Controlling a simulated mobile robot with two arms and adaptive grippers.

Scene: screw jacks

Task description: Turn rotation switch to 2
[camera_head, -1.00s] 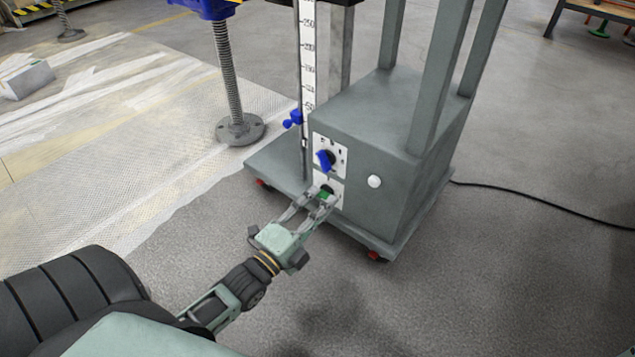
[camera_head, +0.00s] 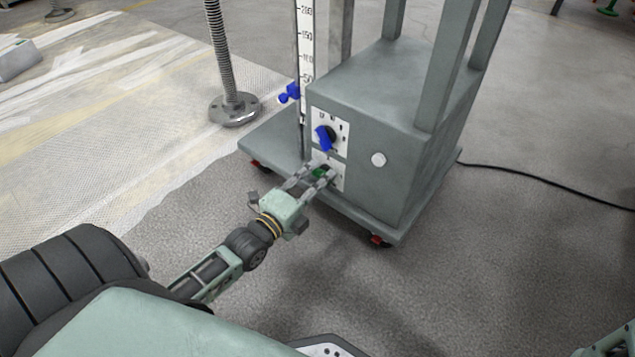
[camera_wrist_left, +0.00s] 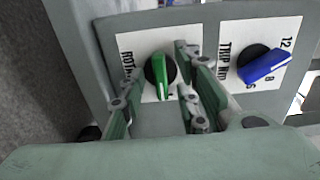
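The rotation switch is a green knob (camera_wrist_left: 159,77) on a white plate whose label is partly covered, leaving "ROTA" readable in the left wrist view. It also shows as a small green patch (camera_head: 318,172) low on the grey machine's front in the head view. My left gripper (camera_head: 318,173) is at this knob. In the left wrist view the fingers of my left gripper (camera_wrist_left: 158,62) are apart, one on each side of the knob. I cannot tell whether they touch it. The knob's lower end points down in that view; its number marks are mostly hidden.
A blue knob (camera_head: 324,138) on its own white plate sits just above the green one. The machine (camera_head: 375,100) stands on a low wheeled base. A black cable (camera_head: 540,182) runs right across the floor.

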